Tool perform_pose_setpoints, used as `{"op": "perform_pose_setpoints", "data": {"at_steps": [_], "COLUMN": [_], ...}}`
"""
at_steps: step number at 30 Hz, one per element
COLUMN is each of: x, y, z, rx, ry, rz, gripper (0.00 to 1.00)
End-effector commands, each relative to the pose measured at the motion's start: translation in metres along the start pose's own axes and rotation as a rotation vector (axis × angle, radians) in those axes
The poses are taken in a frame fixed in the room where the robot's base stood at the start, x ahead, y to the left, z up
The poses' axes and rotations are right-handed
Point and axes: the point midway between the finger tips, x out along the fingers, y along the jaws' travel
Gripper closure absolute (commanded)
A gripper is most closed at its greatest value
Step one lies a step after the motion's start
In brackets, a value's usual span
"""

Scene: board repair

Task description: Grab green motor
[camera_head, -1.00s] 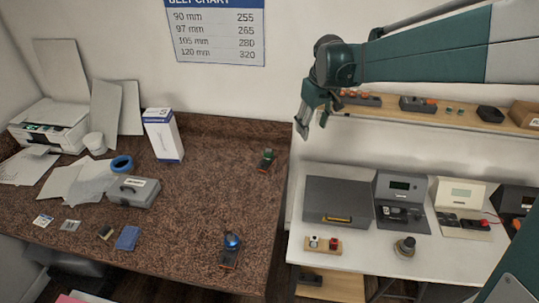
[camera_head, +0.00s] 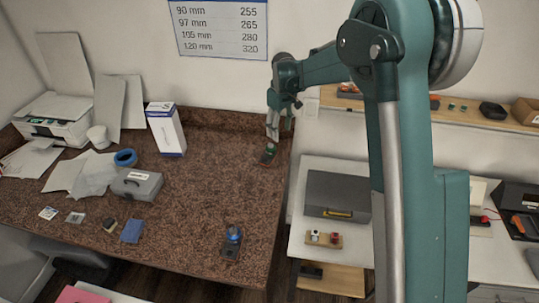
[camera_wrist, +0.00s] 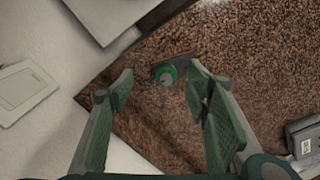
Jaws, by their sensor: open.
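The green motor (camera_wrist: 167,75) sits on its small dark base on the brown speckled table, near the back right corner. In the head view the green motor (camera_head: 270,148) is partly hidden by my gripper (camera_head: 273,128), which is just above it. In the wrist view my gripper (camera_wrist: 160,95) is open, with one finger on each side of the motor's place in the picture. The fingers do not appear to touch the motor. I cannot tell the exact height between them.
A motor with a blue top (camera_head: 233,235) stands at the table's front right. A grey case (camera_head: 137,186), blue tape roll (camera_head: 125,157) and white box (camera_head: 166,130) are on the left. A white bench (camera_head: 308,225) with a dark grey box (camera_head: 337,194) is to the right.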

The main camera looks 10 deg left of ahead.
Motion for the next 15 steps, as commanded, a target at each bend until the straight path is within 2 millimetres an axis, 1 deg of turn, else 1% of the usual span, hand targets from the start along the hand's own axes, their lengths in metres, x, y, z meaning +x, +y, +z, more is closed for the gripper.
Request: {"op": "perform_pose_setpoints", "data": {"at_steps": [1, 6, 10, 15], "x": [0.009, 0.035, 0.047, 0.053], "y": [-0.002, -0.007, -0.009, -0.011], "z": [-0.009, -0.028, -0.036, -0.04], "rx": [-0.014, -0.052, -0.069, -0.078], "ry": [-0.006, -0.025, -0.034, -0.038], "rz": [-0.004, -0.018, -0.024, -0.027], "gripper": [0.52, 0.52, 0.52, 0.52]}}
